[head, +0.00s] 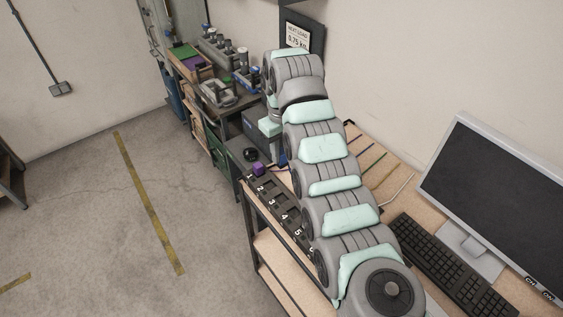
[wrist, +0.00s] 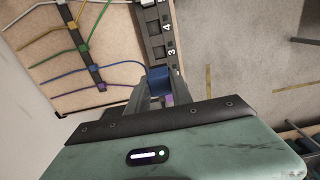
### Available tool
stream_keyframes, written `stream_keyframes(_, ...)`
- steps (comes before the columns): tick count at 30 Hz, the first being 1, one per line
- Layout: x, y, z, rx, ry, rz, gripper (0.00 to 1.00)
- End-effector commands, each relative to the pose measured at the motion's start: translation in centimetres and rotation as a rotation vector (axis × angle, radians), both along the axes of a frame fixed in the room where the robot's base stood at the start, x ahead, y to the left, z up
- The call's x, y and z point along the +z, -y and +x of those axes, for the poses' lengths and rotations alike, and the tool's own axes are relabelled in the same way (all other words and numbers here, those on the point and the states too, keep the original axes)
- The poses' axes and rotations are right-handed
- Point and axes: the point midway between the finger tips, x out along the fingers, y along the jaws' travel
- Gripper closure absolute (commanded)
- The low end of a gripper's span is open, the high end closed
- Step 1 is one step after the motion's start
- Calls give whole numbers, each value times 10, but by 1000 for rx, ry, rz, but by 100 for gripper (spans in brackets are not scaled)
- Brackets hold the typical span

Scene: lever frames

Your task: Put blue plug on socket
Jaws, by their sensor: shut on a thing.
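In the wrist view, my gripper (wrist: 157,84) is shut on the blue plug (wrist: 158,73), which sits between the fingertips with a blue cable (wrist: 122,65) running off to the left. The plug is over or at the dark numbered socket strip (wrist: 154,28), just past the number 3. I cannot tell whether it touches the strip. The strip also shows in the head view (head: 283,217), along the table edge. The blue plug and my fingertips are hidden or unclear in the head view.
A purple block (head: 258,169) sits at the strip's far end, near number 1. Several coloured cables (wrist: 60,47) lie on the wooden table to the left in the wrist view. A monitor (head: 500,190) and keyboard (head: 452,268) stand at the right. Floor lies beyond the strip's edge.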

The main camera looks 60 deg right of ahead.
Motion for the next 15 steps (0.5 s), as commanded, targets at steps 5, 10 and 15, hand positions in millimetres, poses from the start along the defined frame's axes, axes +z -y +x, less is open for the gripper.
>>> stream_keyframes(5,16,1,0,0,1,-4,100)
stream_keyframes(10,31,0,0,-1,1,-3,100)
stream_keyframes(15,46,0,0,-1,0,-1,100)
